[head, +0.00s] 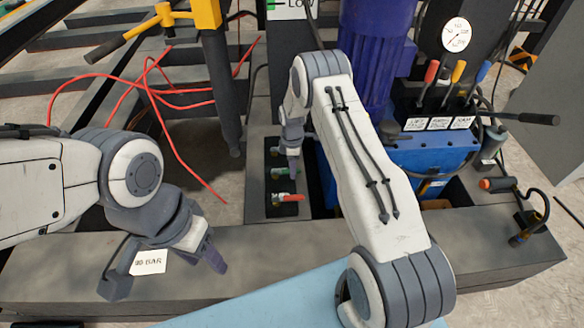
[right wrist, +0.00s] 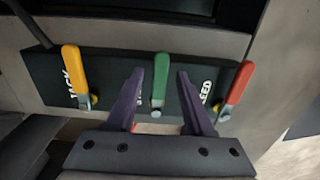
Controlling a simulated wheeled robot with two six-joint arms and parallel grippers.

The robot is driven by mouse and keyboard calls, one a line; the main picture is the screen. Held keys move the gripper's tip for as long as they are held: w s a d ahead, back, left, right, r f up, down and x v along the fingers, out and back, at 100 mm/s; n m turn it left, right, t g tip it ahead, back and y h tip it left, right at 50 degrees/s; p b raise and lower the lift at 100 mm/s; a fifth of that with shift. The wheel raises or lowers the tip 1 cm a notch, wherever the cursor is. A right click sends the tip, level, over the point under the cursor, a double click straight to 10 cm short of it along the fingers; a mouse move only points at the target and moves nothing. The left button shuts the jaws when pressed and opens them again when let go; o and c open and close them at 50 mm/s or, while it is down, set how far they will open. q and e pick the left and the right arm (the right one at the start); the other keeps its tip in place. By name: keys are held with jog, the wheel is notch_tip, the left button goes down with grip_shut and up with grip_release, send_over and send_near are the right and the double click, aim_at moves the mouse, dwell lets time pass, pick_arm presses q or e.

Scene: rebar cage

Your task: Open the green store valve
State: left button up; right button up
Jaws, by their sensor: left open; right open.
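The green valve lever (right wrist: 160,78) is on a dark valve block (right wrist: 60,98), between a yellow lever (right wrist: 76,76) and a red lever (right wrist: 236,88) in the right wrist view. My right gripper (right wrist: 158,80) is open, its two purple fingers on either side of the green lever, with a gap visible on both sides. The label under green is mostly hidden; yellow's reads JACK, red's partly EED. In the head view, green (head: 285,172) shows just below my right gripper (head: 290,160), and yellow is hidden. My left gripper (head: 166,274) is open and empty at the lower left.
A blue tank (head: 425,155) with several levers and a gauge (head: 456,35) stands right of the valve block. Red hoses (head: 175,140) trail at the left.

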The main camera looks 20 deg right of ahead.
grip_shut()
jog(key=shift+r, duration=0.1)
dwell(1.2)
